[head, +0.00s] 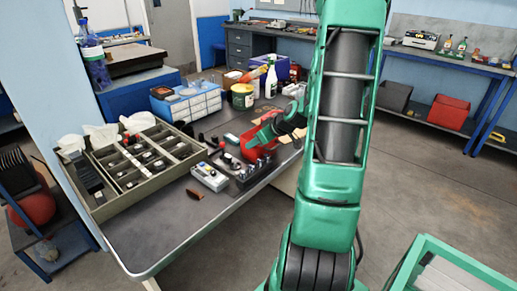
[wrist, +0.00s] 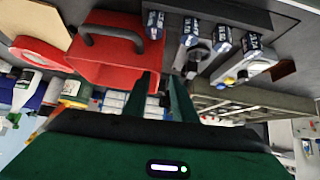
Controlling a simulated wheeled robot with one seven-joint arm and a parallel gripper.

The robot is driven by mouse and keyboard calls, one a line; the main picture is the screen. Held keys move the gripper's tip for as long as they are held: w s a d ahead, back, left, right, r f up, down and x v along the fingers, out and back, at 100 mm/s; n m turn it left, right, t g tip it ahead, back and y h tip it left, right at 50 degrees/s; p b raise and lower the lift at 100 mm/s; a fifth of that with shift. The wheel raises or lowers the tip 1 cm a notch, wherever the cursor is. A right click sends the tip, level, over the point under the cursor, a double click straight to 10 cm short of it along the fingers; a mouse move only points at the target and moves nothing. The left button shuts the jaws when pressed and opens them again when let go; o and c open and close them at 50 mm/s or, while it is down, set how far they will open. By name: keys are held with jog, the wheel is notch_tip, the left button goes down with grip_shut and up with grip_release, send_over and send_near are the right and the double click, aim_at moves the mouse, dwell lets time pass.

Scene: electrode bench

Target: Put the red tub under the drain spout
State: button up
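A red tub (wrist: 112,66) fills the upper left of the wrist view, with a bent black bar (wrist: 110,30) across it. I cannot tell whether that bar is a handle or the drain spout. In the head view the red tub (head: 256,151) shows partly, on the bench beside a dark rack, with my arm covering part of it. My gripper (wrist: 165,80) has two fingers with a narrow gap between them, close to the tub's right edge. I see nothing clearly held. In the head view my gripper (head: 262,133) is at the tub, and contact cannot be told.
On the bench (head: 165,232) stand a grey compartment tray (head: 103,213), a small white meter box (head: 209,177), a dark rack with several electrodes (head: 238,176), a blue drawer unit (head: 188,103) and a green-and-yellow jar (head: 242,97). The front bench surface is mostly clear.

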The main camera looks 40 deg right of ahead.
aim_at(249, 154)
jog(key=shift+x, duration=2.35)
jog(key=shift+d, duration=0.1)
jog(key=shift+c, duration=0.3)
grip_shut()
